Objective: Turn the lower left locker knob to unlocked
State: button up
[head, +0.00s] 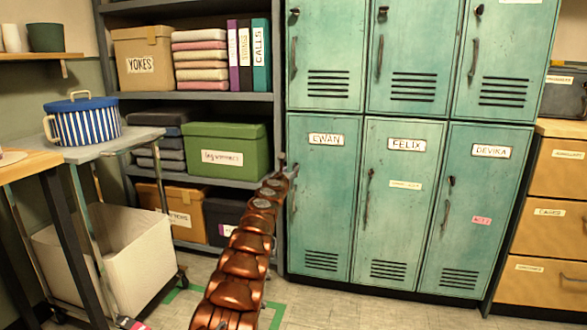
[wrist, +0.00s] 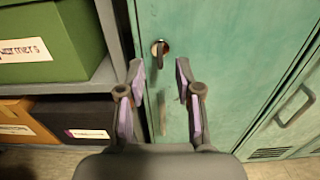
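The lower left locker (head: 322,215) is green, labelled EWAN, and its door is shut. Its dark knob (wrist: 159,53) shows in the wrist view near the door's left edge, with a small red patch beside it. In the head view the knob is hidden or too small to make out behind my gripper (head: 287,172). In the wrist view my gripper (wrist: 159,75) is open and empty, with lilac-lined fingers. The knob appears just beyond the fingertips, roughly centred between them. I cannot tell the exact distance. A vertical handle (wrist: 162,112) sits below the knob.
A grey shelf unit (head: 278,120) stands close on the left, holding a green box (head: 227,150). The FELIX locker (head: 391,215) and DEVIKA locker (head: 475,220) are to the right. A cart with a blue striped pot (head: 83,122) is further left.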

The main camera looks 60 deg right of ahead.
aim_at(294, 166)
jog(key=x, duration=0.3)
jog(key=shift+d, duration=0.3)
jog(key=shift+w+d+r, duration=0.15)
jog(key=shift+w+d, duration=0.1)
jog(key=shift+d, duration=0.2)
jog(key=shift+w+d+f+p, duration=0.25)
jog(key=shift+d+p, duration=0.2)
jog(key=shift+d, duration=0.2)
jog(key=shift+w, duration=0.1)
jog(key=shift+c, duration=0.3)
grip_shut()
